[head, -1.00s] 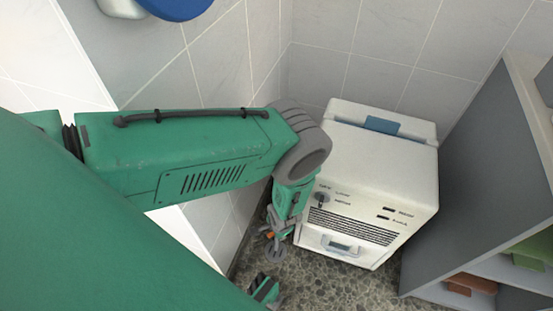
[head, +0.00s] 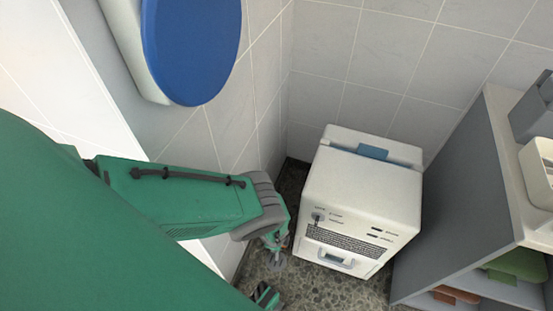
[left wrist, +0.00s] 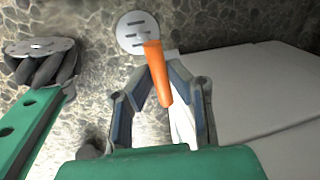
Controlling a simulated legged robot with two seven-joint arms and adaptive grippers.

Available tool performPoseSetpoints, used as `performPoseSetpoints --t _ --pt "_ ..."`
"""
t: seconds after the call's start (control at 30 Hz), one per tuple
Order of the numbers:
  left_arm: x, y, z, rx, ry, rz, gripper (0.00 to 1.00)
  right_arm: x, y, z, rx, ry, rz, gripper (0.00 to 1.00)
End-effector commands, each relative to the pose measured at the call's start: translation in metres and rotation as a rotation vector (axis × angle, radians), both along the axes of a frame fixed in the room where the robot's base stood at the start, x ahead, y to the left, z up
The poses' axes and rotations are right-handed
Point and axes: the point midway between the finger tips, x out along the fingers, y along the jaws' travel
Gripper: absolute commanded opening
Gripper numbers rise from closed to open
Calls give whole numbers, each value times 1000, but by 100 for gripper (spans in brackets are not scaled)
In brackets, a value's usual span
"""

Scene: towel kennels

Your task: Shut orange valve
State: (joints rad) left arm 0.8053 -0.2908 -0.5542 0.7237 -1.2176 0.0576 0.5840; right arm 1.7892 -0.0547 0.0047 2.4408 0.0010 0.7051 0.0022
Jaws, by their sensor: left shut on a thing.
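The orange valve handle (left wrist: 158,75) shows in the left wrist view as a slim lever. Its upper end overlaps a grey slotted disc (left wrist: 138,30) above the pebbled floor. My left gripper (left wrist: 161,82) has one finger on each side of the lever and is shut on it. In the head view my left gripper (head: 276,250) is low beside the left front of the white machine, small and partly hidden by my arm. The valve is too small to make out clearly there. My right gripper is in neither view.
A white machine (head: 362,190) with a grille stands in the tiled corner. A grey shelf unit (head: 445,185) with bins is at the right. A blue oval panel (head: 192,50) hangs on the left wall. Pebbled floor (head: 320,280) is open in front of the machine.

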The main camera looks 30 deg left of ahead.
Motion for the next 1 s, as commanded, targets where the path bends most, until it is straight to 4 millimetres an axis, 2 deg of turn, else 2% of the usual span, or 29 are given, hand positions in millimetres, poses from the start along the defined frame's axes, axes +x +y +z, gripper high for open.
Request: performPoseSetpoints --t 0.3,0.8,0.83,0.87,1.0 --pt "3 1 1 0 -3 -101 0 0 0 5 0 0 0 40" --pt "3 2 1 2 -4 -118 0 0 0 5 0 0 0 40" --pt "3 2 1 2 -4 -118 24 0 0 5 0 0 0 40" --pt "3 2 1 3 -3 -118 34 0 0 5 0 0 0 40" --pt "2 2 1 2 -2 -117 34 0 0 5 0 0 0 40"
